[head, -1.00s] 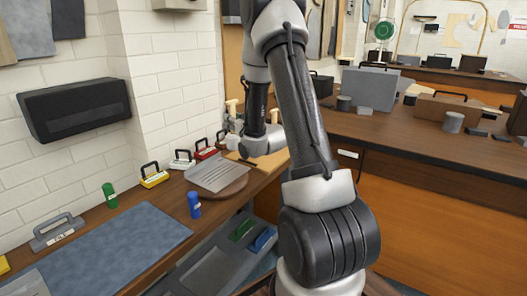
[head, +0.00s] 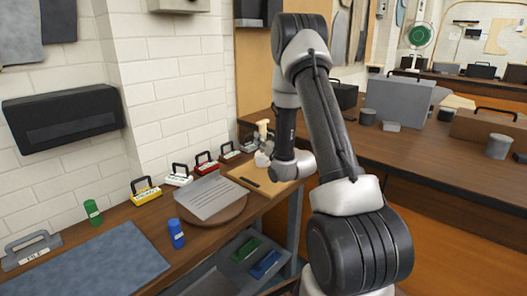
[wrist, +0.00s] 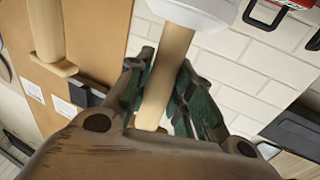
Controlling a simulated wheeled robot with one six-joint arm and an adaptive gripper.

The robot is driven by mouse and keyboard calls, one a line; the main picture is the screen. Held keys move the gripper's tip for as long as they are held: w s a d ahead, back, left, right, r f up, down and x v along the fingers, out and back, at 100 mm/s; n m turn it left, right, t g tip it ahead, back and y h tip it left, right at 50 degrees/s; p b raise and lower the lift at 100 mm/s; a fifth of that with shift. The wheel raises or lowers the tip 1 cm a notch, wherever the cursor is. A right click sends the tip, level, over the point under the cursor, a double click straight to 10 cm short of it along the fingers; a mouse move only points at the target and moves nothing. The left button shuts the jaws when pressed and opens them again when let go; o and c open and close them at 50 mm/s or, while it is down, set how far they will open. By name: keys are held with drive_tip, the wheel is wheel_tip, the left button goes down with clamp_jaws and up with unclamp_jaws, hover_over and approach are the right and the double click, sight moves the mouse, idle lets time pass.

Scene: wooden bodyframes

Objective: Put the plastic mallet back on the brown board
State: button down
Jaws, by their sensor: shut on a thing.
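In the wrist view my gripper (wrist: 165,82) is shut on the plastic mallet (wrist: 168,70) by its pale wooden handle. The mallet's white head (wrist: 195,12) shows at the top edge, partly cut off. An upright brown board (wrist: 100,30) fills the left of that view, with a second wooden handle (wrist: 45,30) in front of it. In the head view the brown board (head: 256,70) stands beside the brick wall, partly behind my arm. My gripper is mostly hidden there, low in front of the board.
A flat tan board (head: 270,183) with a dark bar lies on the bench below my wrist. A round board with a grey sheet (head: 210,197), a blue cylinder (head: 176,233), a green cylinder (head: 92,212) and several handled boxes (head: 145,192) stand to the left. A second bench (head: 430,165) is at right.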

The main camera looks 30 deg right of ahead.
sight(263, 152)
drive_tip(key=shift+f, duration=1.95)
drive_tip(key=c, duration=1.3)
unclamp_jaws()
drive_tip(key=shift+f, duration=0.15)
drive_tip(key=shift+o, duration=0.2)
